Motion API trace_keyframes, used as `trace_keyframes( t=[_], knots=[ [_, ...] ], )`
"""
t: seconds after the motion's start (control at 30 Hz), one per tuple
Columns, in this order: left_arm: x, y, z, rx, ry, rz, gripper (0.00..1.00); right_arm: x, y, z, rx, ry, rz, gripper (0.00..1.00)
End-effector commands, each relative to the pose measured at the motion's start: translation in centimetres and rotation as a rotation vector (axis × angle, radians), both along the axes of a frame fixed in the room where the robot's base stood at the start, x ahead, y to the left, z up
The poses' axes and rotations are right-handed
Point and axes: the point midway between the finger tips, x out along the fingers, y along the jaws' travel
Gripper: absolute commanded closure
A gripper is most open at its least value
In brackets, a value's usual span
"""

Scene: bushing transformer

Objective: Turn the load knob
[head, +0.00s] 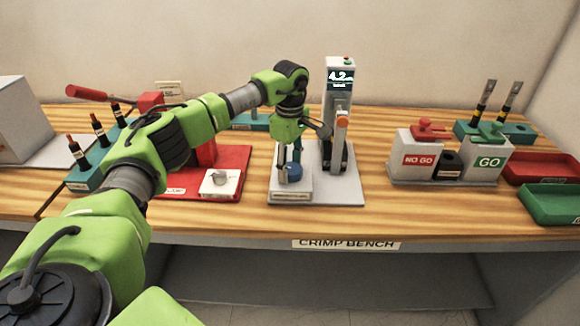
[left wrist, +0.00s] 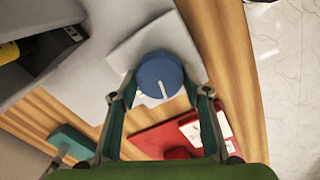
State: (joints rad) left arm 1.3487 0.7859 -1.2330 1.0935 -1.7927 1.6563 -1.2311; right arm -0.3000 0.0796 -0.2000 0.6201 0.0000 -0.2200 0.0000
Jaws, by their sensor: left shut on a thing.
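The load knob is a round blue knob (head: 292,173) with a white pointer line. It sits on the light grey block at the front left of a grey test stand (head: 340,190), whose column carries a green display reading about 4.2. In the left wrist view the knob (left wrist: 160,76) lies between my gripper's two fingertips. My left gripper (head: 290,160) reaches down from above and is shut on the knob, its fingers at either side. In the head view the fingers partly cover the knob. My right gripper is not in view.
A red base (head: 230,165) with a white block and grey knob stands left of the stand. White NO GO (head: 415,160) and GO (head: 489,162) blocks stand to the right, beside red and green trays (head: 552,204). The wooden bench between stand and blocks is clear.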

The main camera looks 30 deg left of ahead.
Motion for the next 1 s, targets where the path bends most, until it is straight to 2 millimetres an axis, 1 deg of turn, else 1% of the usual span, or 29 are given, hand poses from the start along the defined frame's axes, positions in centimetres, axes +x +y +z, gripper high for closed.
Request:
trace_keyframes(
  t=[0.4,0.43,0.47,0.5,0.83,0.93,1.0],
  knots=[
    [0.1,0.0,0.1,-0.001,-0.003,-0.005,0.78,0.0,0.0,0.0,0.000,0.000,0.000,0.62],
    [0.1,0.0,0.1,-0.001,-0.003,-0.005,0.52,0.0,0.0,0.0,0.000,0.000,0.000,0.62],
    [0.1,0.0,0.1,-0.001,-0.003,-0.005,0.44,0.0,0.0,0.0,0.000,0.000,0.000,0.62],
    [0.1,0.0,0.1,-0.001,-0.003,-0.005,0.40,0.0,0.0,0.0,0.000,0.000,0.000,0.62],
    [0.1,0.0,0.1,-0.001,-0.001,-0.005,0.40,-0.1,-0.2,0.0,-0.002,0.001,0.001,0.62],
    [0.1,0.0,0.9,-0.001,-0.004,-0.005,0.40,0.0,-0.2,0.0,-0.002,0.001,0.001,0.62],
    [0.1,0.0,1.9,-0.001,-0.004,-0.005,0.40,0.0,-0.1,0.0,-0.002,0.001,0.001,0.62]
  ],
)
